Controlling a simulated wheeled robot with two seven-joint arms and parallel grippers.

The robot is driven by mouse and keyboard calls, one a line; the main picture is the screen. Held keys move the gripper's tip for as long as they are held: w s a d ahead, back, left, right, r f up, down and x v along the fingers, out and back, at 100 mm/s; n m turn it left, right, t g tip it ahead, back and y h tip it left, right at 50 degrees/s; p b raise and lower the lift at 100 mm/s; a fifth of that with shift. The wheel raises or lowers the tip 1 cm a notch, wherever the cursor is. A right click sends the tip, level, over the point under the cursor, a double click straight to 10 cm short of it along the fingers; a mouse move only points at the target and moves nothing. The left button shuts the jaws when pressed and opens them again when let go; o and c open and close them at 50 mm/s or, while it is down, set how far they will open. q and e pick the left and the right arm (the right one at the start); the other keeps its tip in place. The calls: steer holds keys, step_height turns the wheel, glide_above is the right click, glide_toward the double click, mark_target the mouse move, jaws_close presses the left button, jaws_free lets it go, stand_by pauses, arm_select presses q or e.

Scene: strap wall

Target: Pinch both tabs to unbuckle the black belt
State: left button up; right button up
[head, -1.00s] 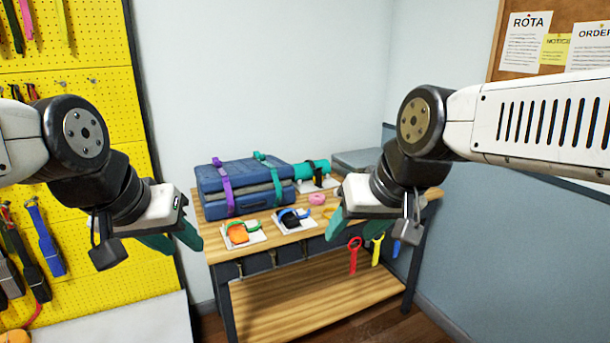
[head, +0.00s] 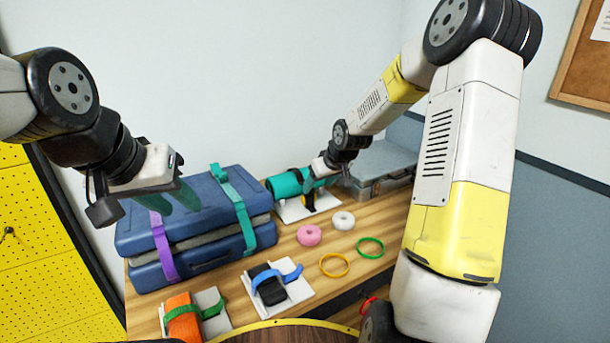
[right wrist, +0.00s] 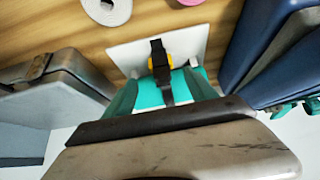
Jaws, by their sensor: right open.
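The black belt (head: 309,199) runs around a teal roll (head: 286,186) on a white plate at the back of the bench. In the right wrist view the black belt (right wrist: 157,47) carries a yellow buckle (right wrist: 174,62) and crosses the teal roll (right wrist: 147,92). My right gripper (head: 318,178) is at the roll, its fingers hard to tell from it in the head view. In the right wrist view my right gripper (right wrist: 163,90) is open, one finger either side of the belt, with the buckle just beyond. My left gripper (head: 178,198) is open and empty above the blue suitcase.
The blue suitcase (head: 190,240) with purple and teal straps stands left of the roll. A grey case (head: 378,165) is on the right. Tape rolls (head: 309,235), rings (head: 334,265) and two strap plates (head: 292,291) lie in front. My right arm covers the bench's right side.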

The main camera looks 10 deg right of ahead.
mark_target(310, 196)
steer(key=shift+x, duration=5.6)
steer(key=shift+a+r, duration=0.1)
steer(key=shift+a, duration=0.05)
steer(key=c, duration=1.2)
steer(key=o, duration=1)
steer(key=shift+o, duration=0.2)
